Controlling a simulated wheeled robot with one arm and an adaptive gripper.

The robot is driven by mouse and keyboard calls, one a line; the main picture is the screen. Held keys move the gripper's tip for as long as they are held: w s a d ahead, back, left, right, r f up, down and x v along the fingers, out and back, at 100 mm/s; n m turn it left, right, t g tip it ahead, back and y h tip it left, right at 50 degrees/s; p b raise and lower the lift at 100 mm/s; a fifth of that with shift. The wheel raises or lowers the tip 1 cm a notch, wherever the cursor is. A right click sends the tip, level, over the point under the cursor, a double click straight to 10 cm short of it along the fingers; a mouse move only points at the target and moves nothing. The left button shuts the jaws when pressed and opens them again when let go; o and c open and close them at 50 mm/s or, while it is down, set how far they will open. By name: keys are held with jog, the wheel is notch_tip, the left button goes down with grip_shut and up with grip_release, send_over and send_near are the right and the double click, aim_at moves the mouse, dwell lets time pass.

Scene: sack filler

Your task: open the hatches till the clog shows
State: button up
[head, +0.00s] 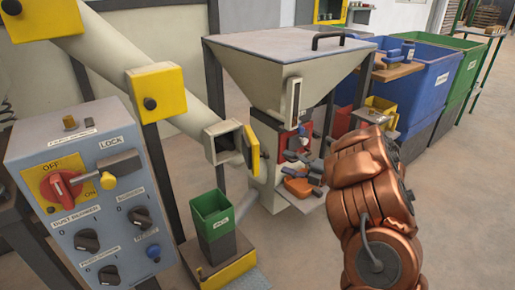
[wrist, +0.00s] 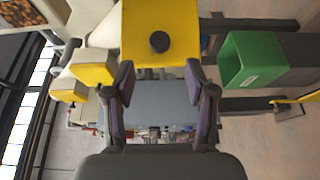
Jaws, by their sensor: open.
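The lowest yellow hatch (head: 252,148) stands swung out beside a dark square opening (head: 228,142); no clog shows there. In the wrist view this hatch (wrist: 140,22) faces me with its black knob (wrist: 160,42), just beyond my gripper (wrist: 161,75). My gripper is open and empty, its fingers apart. In the head view I cannot make it out clearly beyond my copper arm.
A control box (head: 95,190) with a red switch and yellow lock stands front left. The sack filler hopper (head: 295,60) is behind the duct's end. A green bin (head: 212,213) stands below the opening. Blue (head: 428,75) and green (head: 467,70) bins stand right. Floor is clear at lower right.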

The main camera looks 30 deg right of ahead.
aim_at(269, 156)
jog(key=shift+b+x, duration=0.9)
jog(key=shift+x, duration=3.3)
jog(key=shift+w+d, duration=0.1)
jog(key=shift+w, duration=0.05)
jog(key=shift+c, duration=0.2)
grip_shut()
